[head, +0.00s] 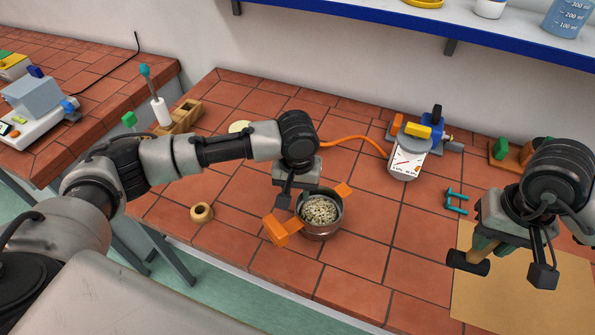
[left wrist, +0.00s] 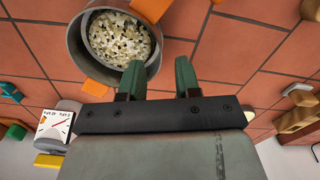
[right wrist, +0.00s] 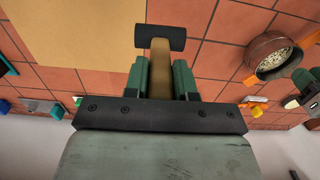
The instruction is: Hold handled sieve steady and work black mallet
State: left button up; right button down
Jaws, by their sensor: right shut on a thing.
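The handled sieve (head: 320,232) is a round metal bowl with orange handles, filled with pale and dark grains. It stands on the red tiled bench in the middle of the head view and shows at the upper left of the left wrist view (left wrist: 154,62). My left gripper (left wrist: 158,78) is open and empty, beside the sieve near one orange handle (left wrist: 98,88). My right gripper (right wrist: 160,80) is shut on the tan handle of the black mallet (right wrist: 160,38). The mallet's black head (head: 467,262) sticks out beyond the fingers, over the tan board.
A tan board (head: 480,310) lies at the bench's right front. A gauge device (head: 407,160) with an orange hose stands at the back. A teal rack (head: 456,202) lies near the board. A blue shelf (head: 480,38) overhangs the back.

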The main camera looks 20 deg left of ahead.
aim_at(298, 200)
pick_arm(q)
jog(key=shift+f+p, duration=0.35)
jog(key=shift+f, duration=2.3)
pick_arm(e)
jog(key=shift+r, duration=0.45)
pick_arm(q)
jog(key=shift+w, duration=0.1)
pick_arm(e)
jog(key=shift+w, duration=0.1)
pick_arm(q)
grip_shut()
pick_arm(e)
jog(key=w+a+r+m, duration=0.1)
jog(key=w+a, duration=0.3)
jog(key=a, duration=0.5)
jog(key=w+a+r+m, duration=0.1)
jog(key=w+a+m, duration=0.2)
jog(key=a, duration=0.6)
jog(key=w+a+r+m, duration=0.1)
jog(key=w+a+m, duration=0.1)
jog(key=w+a, duration=0.4)
jog(key=shift+w+a+r, duration=0.15)
jog(key=shift+a, duration=1.35)
